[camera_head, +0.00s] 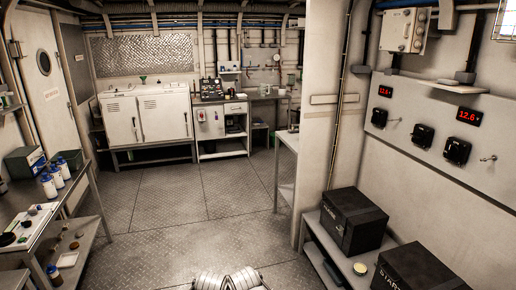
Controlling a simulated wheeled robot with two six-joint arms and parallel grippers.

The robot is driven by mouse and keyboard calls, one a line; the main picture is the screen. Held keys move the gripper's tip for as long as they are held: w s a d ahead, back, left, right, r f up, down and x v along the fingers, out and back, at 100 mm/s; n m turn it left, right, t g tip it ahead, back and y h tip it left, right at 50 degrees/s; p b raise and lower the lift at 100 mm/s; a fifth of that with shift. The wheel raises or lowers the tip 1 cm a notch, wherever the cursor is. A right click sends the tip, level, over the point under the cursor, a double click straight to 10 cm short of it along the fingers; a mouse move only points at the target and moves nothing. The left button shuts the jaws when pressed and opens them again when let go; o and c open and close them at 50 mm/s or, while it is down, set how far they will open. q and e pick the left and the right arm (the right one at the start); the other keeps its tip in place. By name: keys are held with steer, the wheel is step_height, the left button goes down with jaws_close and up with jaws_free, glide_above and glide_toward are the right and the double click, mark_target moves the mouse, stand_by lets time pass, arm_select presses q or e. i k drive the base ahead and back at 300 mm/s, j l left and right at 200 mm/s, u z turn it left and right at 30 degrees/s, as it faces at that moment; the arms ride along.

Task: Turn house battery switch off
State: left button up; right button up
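Several black switch units sit in a row on the right wall panel: a left one (382,118), a middle one (423,135) and a right one (457,150). I cannot read which one is the house battery switch, nor its setting. A red-digit display (385,92) is above the left unit. Another display (468,115), reading about 12.6, is above the right one. Below, a black battery box (350,222), apparently lettered HOUSE, stands beside a black box lettered START (418,268). Neither of my grippers shows.
The battery boxes stand on a low bench (318,238) along the right wall. A wall post (325,120) stands left of the switches. A workbench (88,195) with bottles is at the left. White cabinets (150,115) are at the back. The middle floor (195,215) is clear.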

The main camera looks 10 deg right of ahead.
mark_target(375, 117)
steer(key=i+z, duration=0.25)
steer(key=i, duration=0.55)
steer(key=i+j+z, duration=0.1)
steer(key=i+z, duration=0.15)
steer(key=i, duration=0.6)
steer(key=i+z, duration=0.35)
steer(key=i+j+z, duration=0.2)
steer(key=i+z, duration=0.2)
steer(key=i, duration=0.15)
